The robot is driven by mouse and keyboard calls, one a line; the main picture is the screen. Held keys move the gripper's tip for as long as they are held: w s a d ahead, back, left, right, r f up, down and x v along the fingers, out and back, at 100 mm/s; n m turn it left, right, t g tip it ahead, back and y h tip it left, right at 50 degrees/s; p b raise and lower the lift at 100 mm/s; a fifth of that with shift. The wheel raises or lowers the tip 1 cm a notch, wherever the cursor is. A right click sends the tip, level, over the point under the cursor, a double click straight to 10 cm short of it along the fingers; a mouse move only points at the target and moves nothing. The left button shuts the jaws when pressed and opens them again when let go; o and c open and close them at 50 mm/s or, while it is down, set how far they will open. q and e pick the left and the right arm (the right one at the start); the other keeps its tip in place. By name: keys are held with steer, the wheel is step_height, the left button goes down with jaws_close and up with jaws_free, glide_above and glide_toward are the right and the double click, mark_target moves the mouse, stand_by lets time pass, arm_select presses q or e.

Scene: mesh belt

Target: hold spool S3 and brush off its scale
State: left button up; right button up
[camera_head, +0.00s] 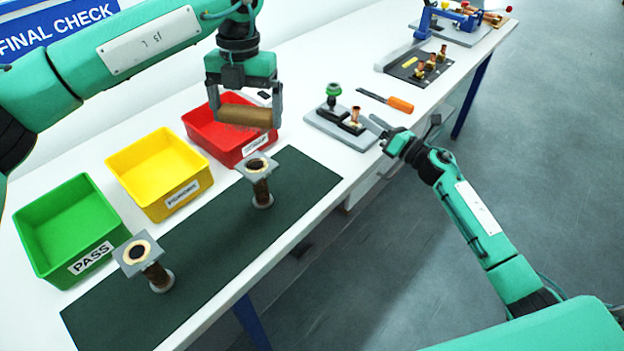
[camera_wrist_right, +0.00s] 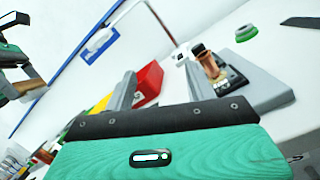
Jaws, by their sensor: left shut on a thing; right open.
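My left gripper (camera_head: 245,119) is shut on a brown, rounded bar (camera_head: 244,116), above the front of the red bin. Whether the bar is a brush cannot be told. The bar also shows in the right wrist view (camera_wrist_right: 29,86). Two copper-wound spools with grey square top flanges stand on the dark green mat, a nearer one (camera_head: 154,272) and a farther one (camera_head: 262,192). A small copper piece (camera_head: 355,114) sits on a black block on a grey plate; it also shows in the right wrist view (camera_wrist_right: 207,66). No S3 label is readable. My right gripper (camera_head: 407,122) is open and empty beside the plate.
Green PASS (camera_head: 43,272), yellow (camera_head: 122,192) and red (camera_head: 212,143) bins line the mat's (camera_head: 205,250) far side. An orange-handled tool (camera_head: 399,103) lies behind the grey plate (camera_head: 318,125). A black tray (camera_head: 405,70) with copper pieces stands farther back.

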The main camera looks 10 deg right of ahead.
steer(key=s+a+n+g+y, duration=0.35)
steer(key=s+a+n, duration=0.2)
steer(key=a, duration=0.35)
steer(key=n+g+y, duration=0.2)
steer(key=n+g, duration=0.4)
steer(key=n, duration=0.1)
glide_toward(258, 175)
steer(key=shift+h, duration=0.25)
steer(key=w+d+f, duration=0.2)
steer(key=shift+w+f, duration=0.3)
steer(key=shift+f, duration=0.05)
steer(key=shift+a+g, duration=0.25)
steer(key=shift+a, duration=0.1)
steer(key=x, duration=1.1)
steer(key=shift+w+a, duration=0.1)
steer(key=shift+a, duration=0.15)
jaws_close()
steer(key=shift+c, duration=0.4)
jaws_free()
